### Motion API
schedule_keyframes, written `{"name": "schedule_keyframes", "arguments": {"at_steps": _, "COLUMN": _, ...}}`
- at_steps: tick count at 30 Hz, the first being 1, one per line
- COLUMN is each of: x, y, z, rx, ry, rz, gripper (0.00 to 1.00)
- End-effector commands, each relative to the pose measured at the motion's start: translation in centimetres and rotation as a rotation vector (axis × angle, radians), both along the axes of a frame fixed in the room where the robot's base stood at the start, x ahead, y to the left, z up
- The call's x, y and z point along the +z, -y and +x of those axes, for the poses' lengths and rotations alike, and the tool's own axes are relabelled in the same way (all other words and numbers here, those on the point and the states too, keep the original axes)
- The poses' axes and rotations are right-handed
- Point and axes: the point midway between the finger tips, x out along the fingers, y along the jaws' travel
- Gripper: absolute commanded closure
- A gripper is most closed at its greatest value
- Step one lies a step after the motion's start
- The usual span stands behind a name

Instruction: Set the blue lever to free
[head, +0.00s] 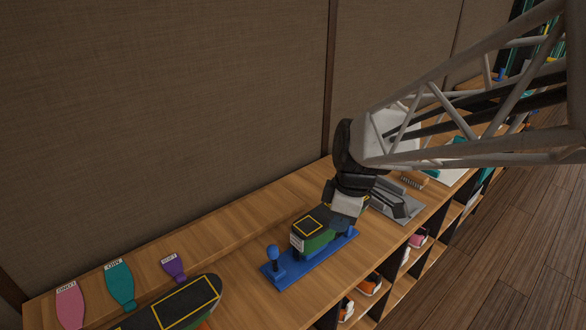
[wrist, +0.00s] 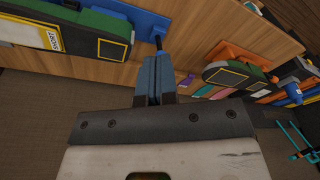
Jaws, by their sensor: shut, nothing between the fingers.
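The blue lever (head: 273,254) has a round knob and stands upright at the left end of a blue base (head: 290,277) in the head view. A black-and-green block (head: 312,232) with a yellow outline sits on that base. My gripper (head: 347,222) is at the right end of the block, apart from the lever knob; its fingertips are mostly hidden there. In the wrist view my gripper (wrist: 155,78) has its fingers shut and empty, pointing toward the blue base (wrist: 145,20). A dark, blue-ended rod (wrist: 158,40) shows just beyond the tips; contact cannot be told.
A second black block with a yellow outline (head: 185,305) lies to the left. Pink (head: 70,305), teal (head: 120,285) and purple (head: 173,267) tags lie behind it. A grey plate (head: 410,208) is to the right. Shoes (head: 369,284) stand in cubbies below.

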Motion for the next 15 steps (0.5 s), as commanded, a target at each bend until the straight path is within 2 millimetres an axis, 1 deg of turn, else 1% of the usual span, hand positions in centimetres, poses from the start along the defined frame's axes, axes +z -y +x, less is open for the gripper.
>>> {"name": "schedule_keyframes", "arguments": {"at_steps": 1, "x": 0.7, "y": 1.0, "z": -0.8, "rx": -0.073, "ry": 0.007, "rz": -0.004, "gripper": 1.00}}
{"name": "schedule_keyframes", "arguments": {"at_steps": 3, "x": 1.3, "y": 2.2, "z": -1.8, "rx": -0.178, "ry": 0.014, "rz": -0.010, "gripper": 1.00}}
{"name": "schedule_keyframes", "arguments": {"at_steps": 9, "x": 2.7, "y": 5.2, "z": -4.6, "rx": -0.472, "ry": 0.041, "rz": -0.014, "gripper": 1.00}}
{"name": "schedule_keyframes", "arguments": {"at_steps": 15, "x": 3.2, "y": 6.8, "z": -6.5, "rx": -0.676, "ry": 0.070, "rz": -0.001, "gripper": 1.00}}
